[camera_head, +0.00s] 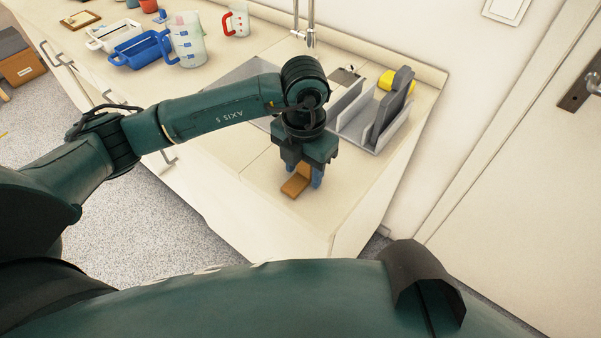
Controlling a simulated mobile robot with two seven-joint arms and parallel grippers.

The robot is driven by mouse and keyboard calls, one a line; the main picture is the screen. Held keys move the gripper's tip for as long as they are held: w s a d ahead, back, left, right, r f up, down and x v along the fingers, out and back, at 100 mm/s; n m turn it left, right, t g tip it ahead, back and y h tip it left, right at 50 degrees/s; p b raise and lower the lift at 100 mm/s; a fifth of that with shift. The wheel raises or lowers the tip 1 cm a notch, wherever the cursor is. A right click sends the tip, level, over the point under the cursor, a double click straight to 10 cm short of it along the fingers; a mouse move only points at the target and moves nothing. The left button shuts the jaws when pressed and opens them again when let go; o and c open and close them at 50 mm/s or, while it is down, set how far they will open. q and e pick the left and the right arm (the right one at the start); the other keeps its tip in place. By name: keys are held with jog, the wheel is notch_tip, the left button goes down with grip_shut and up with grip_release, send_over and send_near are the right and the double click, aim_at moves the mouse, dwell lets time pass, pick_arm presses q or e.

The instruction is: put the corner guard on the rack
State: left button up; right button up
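The corner guard, a small orange-brown L-shaped piece (293,187), is on the pale counter near its front edge, under my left gripper. My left gripper (305,177) points down over it, with blue fingers. One finger is just right of the guard's upright part; the other is mostly hidden, so I cannot tell whether they grip it. The rack (385,128) is a grey holder with upright walls, behind and to the right of the gripper. A dark grey panel (398,92) stands in it. My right gripper is out of view.
A sink (240,75) with a tap (310,22) lies behind my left arm. A blue tray (140,50), a white tray (108,37) and measuring jugs (188,42) stand farther left. Counter around the guard is clear.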

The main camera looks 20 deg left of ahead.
pick_arm(q)
jog(key=shift+r, duration=0.1)
jog(key=c, duration=0.9)
